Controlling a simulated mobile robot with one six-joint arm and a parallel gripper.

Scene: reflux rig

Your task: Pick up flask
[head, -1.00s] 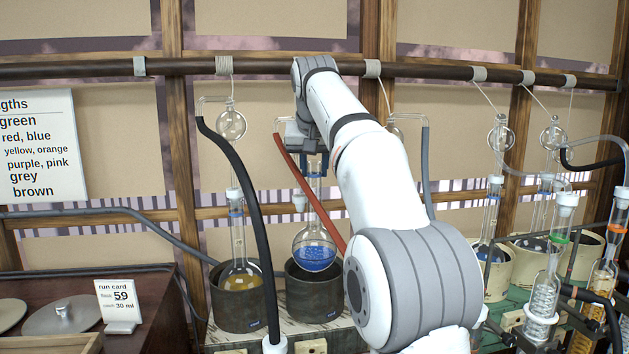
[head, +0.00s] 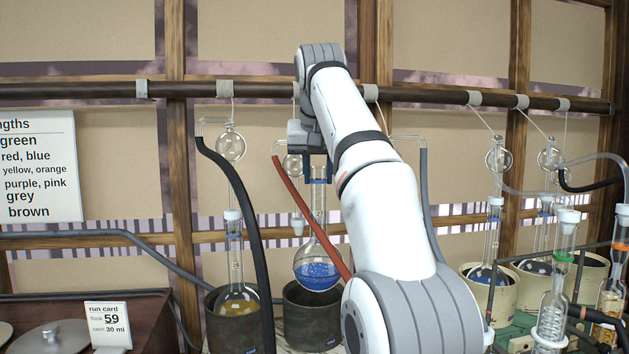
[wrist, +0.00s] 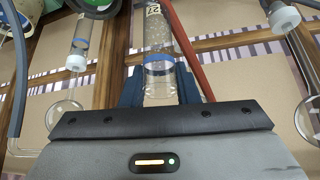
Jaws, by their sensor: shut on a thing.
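The flask (head: 317,276) is clear glass with a round bottom holding blue liquid and a long neck with a blue band. My gripper (head: 318,172) is shut on its neck near the top. The flask hangs upright, its bulb just above the dark heating pot (head: 305,335). In the wrist view the flask's neck (wrist: 158,62) stands between the two dark fingers of my gripper (wrist: 160,88).
A red hose (head: 297,197) runs close beside the held flask. To the left, a flask with amber liquid (head: 238,301) sits in another dark pot, with a black hose (head: 240,190) in front. A glass bulb piece (head: 292,165) hangs behind my gripper. More glassware stands at right.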

